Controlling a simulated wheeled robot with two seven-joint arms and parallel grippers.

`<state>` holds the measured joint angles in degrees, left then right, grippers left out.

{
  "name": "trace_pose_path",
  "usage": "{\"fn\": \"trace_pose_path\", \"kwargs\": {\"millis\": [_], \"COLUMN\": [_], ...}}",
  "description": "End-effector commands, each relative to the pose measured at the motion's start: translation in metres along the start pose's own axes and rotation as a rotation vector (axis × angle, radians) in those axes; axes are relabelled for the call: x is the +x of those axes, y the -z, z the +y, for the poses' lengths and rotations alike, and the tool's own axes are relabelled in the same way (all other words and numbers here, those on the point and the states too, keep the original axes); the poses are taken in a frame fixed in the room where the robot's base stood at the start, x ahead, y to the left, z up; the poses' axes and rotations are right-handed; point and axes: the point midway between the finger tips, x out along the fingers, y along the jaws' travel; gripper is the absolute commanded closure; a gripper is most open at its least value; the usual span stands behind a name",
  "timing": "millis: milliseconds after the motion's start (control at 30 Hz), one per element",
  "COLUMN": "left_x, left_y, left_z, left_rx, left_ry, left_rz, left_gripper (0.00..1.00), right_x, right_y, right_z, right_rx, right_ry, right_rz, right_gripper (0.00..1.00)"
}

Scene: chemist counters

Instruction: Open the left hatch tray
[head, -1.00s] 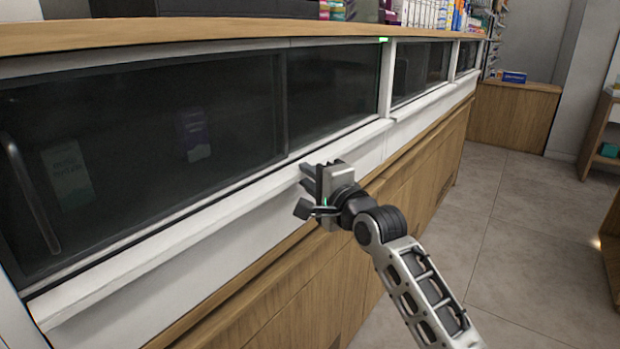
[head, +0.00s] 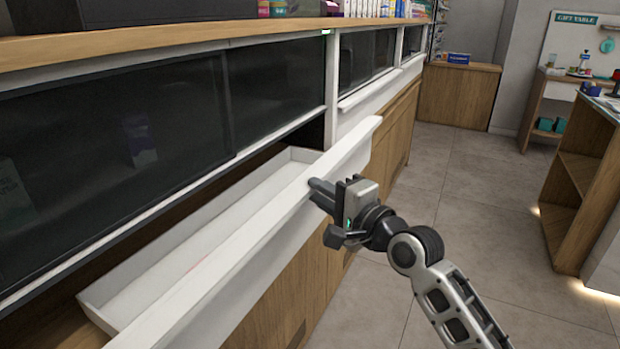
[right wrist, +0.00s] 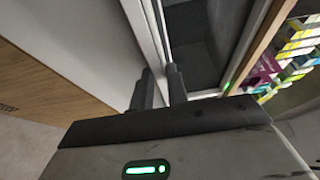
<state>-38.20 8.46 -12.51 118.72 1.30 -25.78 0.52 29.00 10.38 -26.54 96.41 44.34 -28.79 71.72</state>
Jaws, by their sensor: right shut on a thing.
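The left hatch tray (head: 205,238) is a long white drawer under the dark glass hatch (head: 120,150). It stands pulled out from the counter, and its inside shows, looking mostly empty with a faint reddish mark near the front wall. My right gripper (head: 322,192) is shut on the tray's white front ledge, near its right end. In the right wrist view the two fingers (right wrist: 160,88) sit at the pale ledge, one on each side as far as I can tell. My left gripper is in none of the views.
A second hatch (head: 368,55) with its own white ledge lies further right and is closed. Wooden counter panels run below. Grey tiled floor (head: 470,210) is free on the right, up to a wooden shelf unit (head: 580,180). Boxes stand on the countertop.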

Motion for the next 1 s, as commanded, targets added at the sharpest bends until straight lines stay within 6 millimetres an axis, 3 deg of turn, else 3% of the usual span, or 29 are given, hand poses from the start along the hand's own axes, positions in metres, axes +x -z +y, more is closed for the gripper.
{"fn": "trace_pose_path", "kwargs": {"millis": [100, 333, 867, 900, 967, 1000], "left_x": [-0.001, -0.001, -0.001, -0.001, -0.001, -0.001], "left_y": [0.001, -0.001, 0.0, 0.0, 0.0, 0.001], "left_z": [-0.001, -0.002, -0.001, -0.001, -0.001, -0.001], "left_rx": [0.008, 0.014, 0.012, 0.011, 0.01, 0.009], "left_ry": [0.001, 0.001, 0.001, 0.001, 0.001, 0.001], "left_rz": [-0.003, -0.006, -0.004, -0.004, -0.004, -0.003], "left_gripper": [0.64, 0.64, 0.64, 0.64, 0.64, 0.64], "right_x": [-0.02, -0.043, -0.05, -0.05, -0.05, -0.05], "right_y": [0.011, 0.026, 0.031, 0.031, 0.031, 0.031], "right_z": [0.0, 0.0, 0.0, 0.0, 0.0, 0.0], "right_rx": [-0.003, -0.003, -0.001, -0.001, -0.001, -0.001], "right_ry": [-0.003, -0.002, 0.0, 0.0, 0.0, 0.0], "right_rz": [0.0, 0.002, 0.002, 0.002, 0.002, 0.002], "right_gripper": [1.0, 1.0, 1.0, 0.76, 0.62, 0.62]}}
